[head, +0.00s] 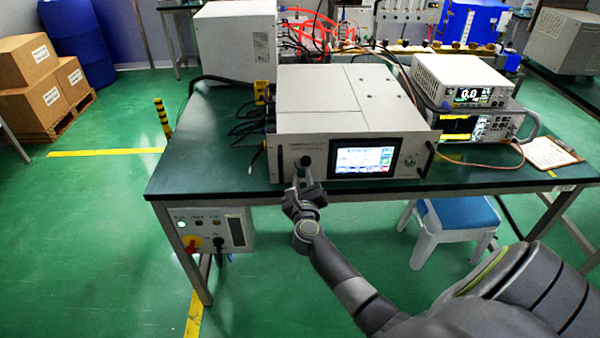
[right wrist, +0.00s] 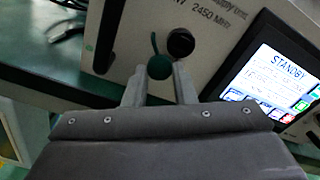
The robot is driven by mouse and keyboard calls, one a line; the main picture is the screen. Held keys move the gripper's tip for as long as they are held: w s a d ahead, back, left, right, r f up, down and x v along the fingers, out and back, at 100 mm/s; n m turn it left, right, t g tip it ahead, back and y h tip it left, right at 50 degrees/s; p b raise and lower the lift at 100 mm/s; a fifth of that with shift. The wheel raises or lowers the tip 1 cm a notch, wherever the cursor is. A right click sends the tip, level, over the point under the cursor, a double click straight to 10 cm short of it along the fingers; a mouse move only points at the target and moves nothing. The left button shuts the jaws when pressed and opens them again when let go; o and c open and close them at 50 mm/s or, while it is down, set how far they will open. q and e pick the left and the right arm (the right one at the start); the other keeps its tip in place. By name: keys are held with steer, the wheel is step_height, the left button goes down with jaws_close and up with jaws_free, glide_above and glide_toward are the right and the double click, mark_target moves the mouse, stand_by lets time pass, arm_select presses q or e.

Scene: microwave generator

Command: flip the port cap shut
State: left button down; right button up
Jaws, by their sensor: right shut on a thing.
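The microwave generator (head: 345,105) is a white box on the green table, with a lit screen on its front panel. In the right wrist view the port cap (right wrist: 159,67) is a round dark green disc, with a thin green strap rising from it. The black round port (right wrist: 181,43) is just above and to the right of the cap, apparently uncovered. My right gripper (right wrist: 160,78) is at the panel, its two fingers closed on the cap from either side. In the head view my right gripper (head: 306,184) is below the port, and the cap is hard to make out. My left gripper is not in view.
The generator's screen (head: 361,160) is right of the port, and it reads STANDBY in the right wrist view. A black handle (head: 278,163) stands at the panel's left edge. Stacked instruments (head: 463,82) and a clipboard (head: 546,152) are at right. Cables lie left of the generator.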

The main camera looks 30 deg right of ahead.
mark_target(307, 161)
steer(key=n+p, duration=0.2)
steer(key=r+n+p, duration=0.1)
steer(key=n+p, duration=0.2)
steer(key=d+r+n+p, duration=0.1)
steer(key=n+p, duration=0.2)
steer(key=shift+s+r, duration=0.25)
steer(key=shift+s, duration=0.1)
steer(key=shift+d+r+n+p, duration=0.1)
steer(key=shift+r+n+p, duration=0.1)
steer(key=shift+n+p, duration=0.8)
steer(key=shift+r+n+p, duration=0.15)
steer(key=shift+n+p, duration=0.6)
steer(key=shift+n, duration=0.45)
steer(key=o, duration=0.7)
steer(key=b+v, duration=0.2)
steer(key=v, duration=1.5)
steer(key=shift+s, duration=0.2)
